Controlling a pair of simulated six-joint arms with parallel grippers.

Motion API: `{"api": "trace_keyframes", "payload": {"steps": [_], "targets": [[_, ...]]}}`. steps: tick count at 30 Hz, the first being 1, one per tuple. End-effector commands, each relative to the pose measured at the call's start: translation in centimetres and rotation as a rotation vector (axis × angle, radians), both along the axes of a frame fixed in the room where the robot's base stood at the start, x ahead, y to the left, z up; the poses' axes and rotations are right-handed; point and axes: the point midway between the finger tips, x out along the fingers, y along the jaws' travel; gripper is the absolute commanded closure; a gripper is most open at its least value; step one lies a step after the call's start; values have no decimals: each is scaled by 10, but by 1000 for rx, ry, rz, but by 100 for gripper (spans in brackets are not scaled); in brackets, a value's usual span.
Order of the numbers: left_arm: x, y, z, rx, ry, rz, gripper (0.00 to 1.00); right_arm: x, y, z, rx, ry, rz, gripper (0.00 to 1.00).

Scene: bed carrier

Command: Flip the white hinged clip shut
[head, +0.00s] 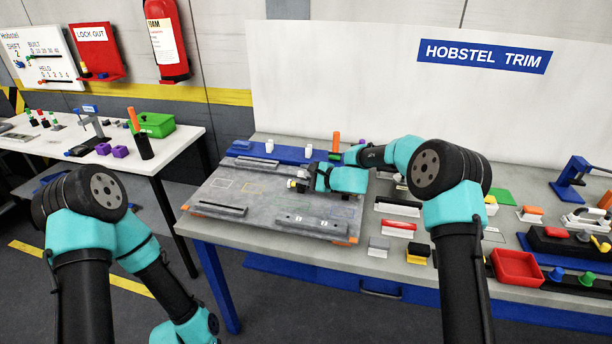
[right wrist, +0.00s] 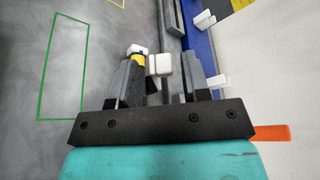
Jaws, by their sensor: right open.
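My right gripper (head: 301,179) is over the grey board on the bench, low at its back middle part. In the right wrist view its two dark fingers (right wrist: 161,82) are apart. A white block-like part, seemingly the white hinged clip (right wrist: 160,64), shows between the fingers and stands up from the board. I cannot see that either finger touches it. A small white and yellow piece (right wrist: 138,58) shows at the left finger's tip. In the head view the clip is mostly hidden by the gripper. My left gripper is out of the picture; only its arm shows.
The grey board (head: 235,188) has dark bars and drawn outlines. A blue strip (head: 288,151) with white blocks runs behind it. An orange-handled tool (head: 336,141) stands near my right gripper. The board's left part has free room.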

Motion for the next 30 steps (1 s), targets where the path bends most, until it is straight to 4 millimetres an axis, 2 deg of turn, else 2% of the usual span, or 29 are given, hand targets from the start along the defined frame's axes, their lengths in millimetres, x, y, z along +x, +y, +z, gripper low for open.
{"api": "trace_keyframes", "payload": {"steps": [8,30], "targets": [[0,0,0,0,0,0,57,-10,-14,5,1,1,0,57],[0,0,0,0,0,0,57,-88,-120,36,-1,-1,-4,57]]}}
